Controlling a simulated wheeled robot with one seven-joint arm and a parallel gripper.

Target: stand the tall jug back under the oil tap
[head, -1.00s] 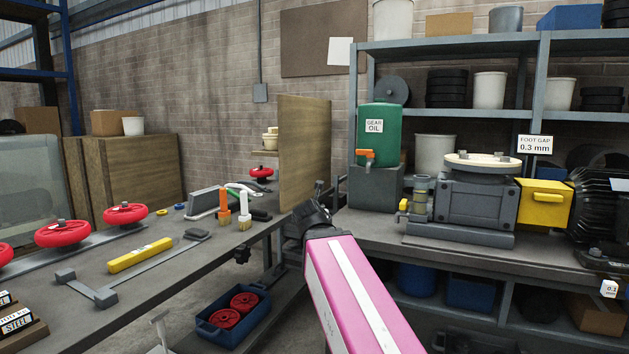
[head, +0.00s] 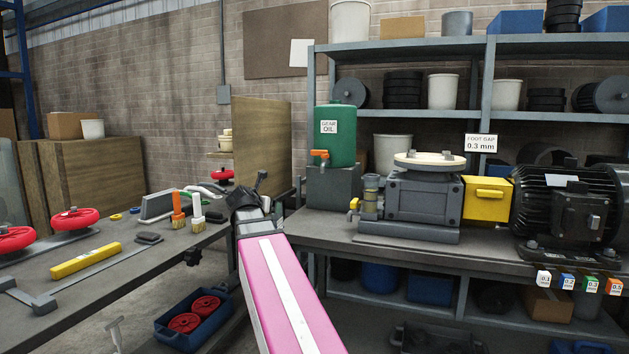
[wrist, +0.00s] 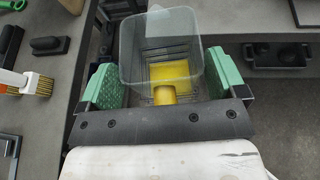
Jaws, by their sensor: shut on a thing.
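My gripper (wrist: 165,85) is shut on a clear, square-mouthed jug (wrist: 155,38), which sits between its green pads in the wrist view. Yellow parts show through and below the jug's clear walls. In the head view my gripper (head: 248,195) is a dark shape at the end of my pink arm, in front of the wooden board. I cannot make out the jug there. The orange oil tap (head: 320,154) is on the front of the green gear oil tank (head: 342,140), to the right of and beyond my gripper. The tank stands on a grey block (head: 334,185).
The left bench (head: 110,270) holds red handwheels, brushes and a yellow level. A wooden board (head: 265,140) stands upright behind my gripper. The pellet machine (head: 423,198) stands right of the tank. A blue crate (head: 195,325) with red wheels is on the floor.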

